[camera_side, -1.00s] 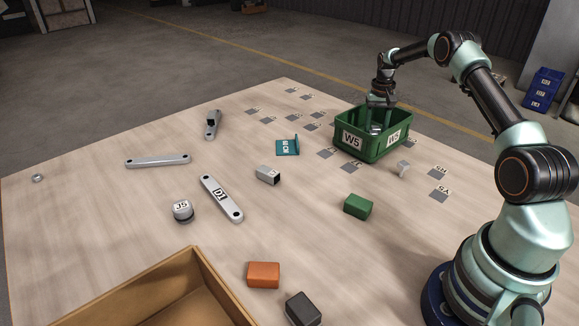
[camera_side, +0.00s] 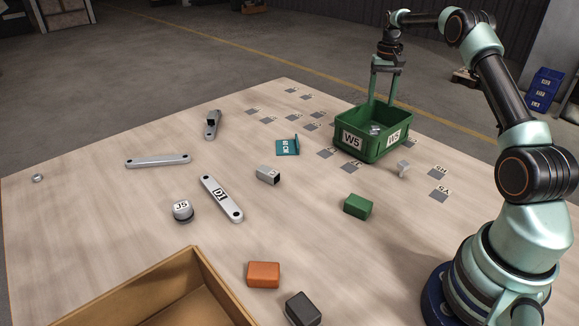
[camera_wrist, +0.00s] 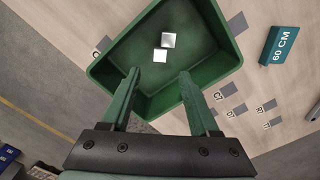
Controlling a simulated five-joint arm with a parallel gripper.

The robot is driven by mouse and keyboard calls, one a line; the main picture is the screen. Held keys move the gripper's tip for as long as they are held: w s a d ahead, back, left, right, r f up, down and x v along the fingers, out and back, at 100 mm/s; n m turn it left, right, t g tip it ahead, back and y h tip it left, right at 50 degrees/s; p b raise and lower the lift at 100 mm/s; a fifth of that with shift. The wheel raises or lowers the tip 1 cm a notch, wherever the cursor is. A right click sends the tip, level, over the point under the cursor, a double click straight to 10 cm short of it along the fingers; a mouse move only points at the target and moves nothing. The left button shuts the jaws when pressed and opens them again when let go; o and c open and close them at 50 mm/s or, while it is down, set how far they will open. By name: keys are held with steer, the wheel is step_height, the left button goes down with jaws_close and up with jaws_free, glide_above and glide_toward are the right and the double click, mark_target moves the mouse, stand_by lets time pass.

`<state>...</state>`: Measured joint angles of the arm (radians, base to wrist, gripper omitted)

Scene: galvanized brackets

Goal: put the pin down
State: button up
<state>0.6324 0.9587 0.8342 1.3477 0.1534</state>
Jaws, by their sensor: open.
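My gripper (camera_side: 381,103) is open and empty above the green crate marked W5 (camera_side: 371,152). In the wrist view its two green fingers (camera_wrist: 159,75) stand apart over the near part of the crate (camera_wrist: 222,72). A small silvery piece, seemingly the pin (camera_side: 375,129), lies inside the crate, clear of the fingers. In the wrist view two bright silvery faces (camera_wrist: 168,40) show on the crate floor. I cannot tell whether they belong to one piece or two.
A light small part (camera_side: 403,169) and a green block (camera_side: 358,206) lie near the crate. A wooden box (camera_side: 190,262) stands in front.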

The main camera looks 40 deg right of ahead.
steer(key=s+a+r+n+t, duration=0.1)
steer(key=a+r+n, duration=0.1)
steer(key=a+r, duration=0.6)
steer(key=s+a+r+n+t, duration=0.1)
steer(key=s+a+r+n, duration=0.1)
steer(key=a+r, duration=0.65)
steer(key=s+a+f+n+t, duration=0.1)
steer(key=s+a+f+n, duration=0.1)
steer(key=s+a, duration=0.5)
steer(key=s+a+f+n+t, duration=0.2)
steer(key=s+a+f+n, duration=0.1)
steer(key=s+a, duration=0.4)
steer(key=a, duration=0.3)
steer(key=shift+t, duration=0.3)
